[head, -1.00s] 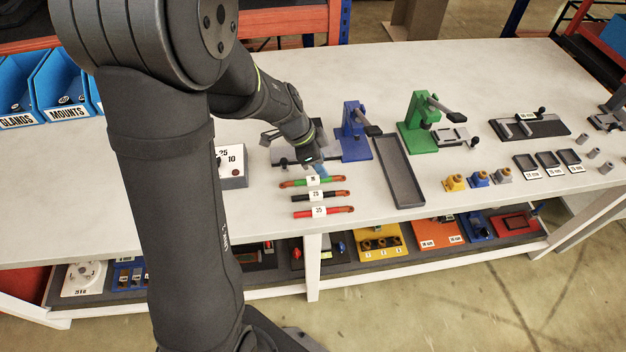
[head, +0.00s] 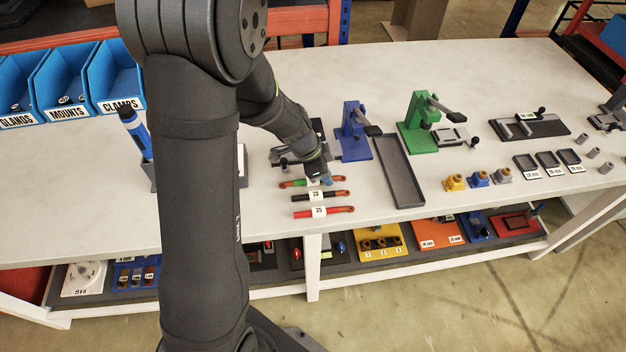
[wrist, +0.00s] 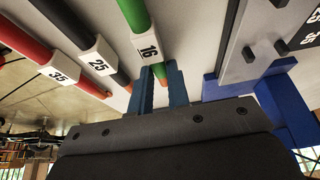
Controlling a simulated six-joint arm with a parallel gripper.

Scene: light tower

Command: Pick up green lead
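The green lead (head: 292,184) lies on the white table, the farthest of three leads from the table's front edge. In the wrist view the green lead (wrist: 133,12) carries a white tag marked 16. My gripper (head: 323,181) is down over its middle and right part and hides its tag in the head view. In the wrist view my gripper's two blue fingers (wrist: 160,80) stand apart, one on each side of the lead's orange-brown end part. I see no clear contact, and the fingers look open.
A black lead (head: 300,196) tagged 25 and a red lead (head: 300,214) tagged 35 lie close in front. A grey tray (head: 400,172) and a blue press (head: 353,135) stand to the right. A green press (head: 417,125) stands farther right.

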